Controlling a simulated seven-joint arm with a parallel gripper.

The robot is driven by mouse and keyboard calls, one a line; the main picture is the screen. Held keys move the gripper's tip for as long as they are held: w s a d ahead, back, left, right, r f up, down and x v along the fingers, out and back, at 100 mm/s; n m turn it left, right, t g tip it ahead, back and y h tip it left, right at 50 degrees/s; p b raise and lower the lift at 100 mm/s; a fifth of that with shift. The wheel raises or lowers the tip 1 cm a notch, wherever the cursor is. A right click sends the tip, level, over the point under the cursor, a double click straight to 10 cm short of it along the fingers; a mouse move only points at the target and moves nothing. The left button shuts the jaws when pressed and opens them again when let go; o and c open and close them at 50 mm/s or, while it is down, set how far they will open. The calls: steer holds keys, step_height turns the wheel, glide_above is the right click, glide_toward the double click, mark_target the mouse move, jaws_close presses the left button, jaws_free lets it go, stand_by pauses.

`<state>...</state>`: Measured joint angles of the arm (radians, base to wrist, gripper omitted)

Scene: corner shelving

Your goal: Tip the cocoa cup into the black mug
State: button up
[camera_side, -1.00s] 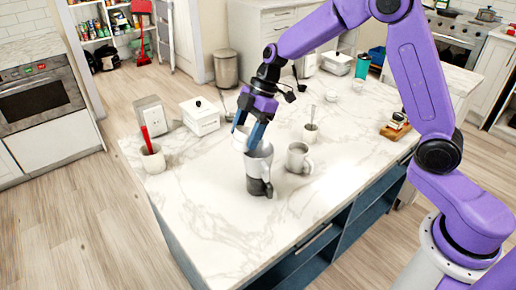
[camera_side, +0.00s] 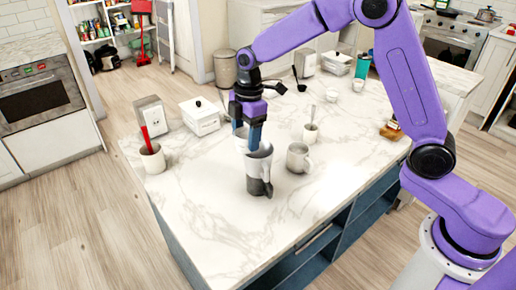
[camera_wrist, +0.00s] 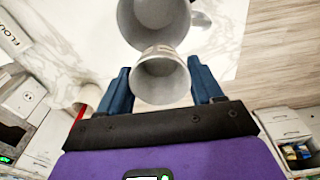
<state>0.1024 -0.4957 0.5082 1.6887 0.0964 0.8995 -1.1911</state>
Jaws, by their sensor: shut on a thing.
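My gripper (camera_side: 248,122) points down over the counter, its blue fingers shut on a pale cup (camera_side: 241,138). In the wrist view the cup (camera_wrist: 160,80) sits between the two fingers. The mug below (camera_side: 258,170) stands upright on the counter, whitish above and black toward the base, with a dark handle. I cannot see the contents of either.
A grey metal mug (camera_side: 298,157) stands close to the right. A small cup with a spoon (camera_side: 310,132) is behind it. The front counter is clear.

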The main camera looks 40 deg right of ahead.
steer(key=shift+r, duration=1.55)
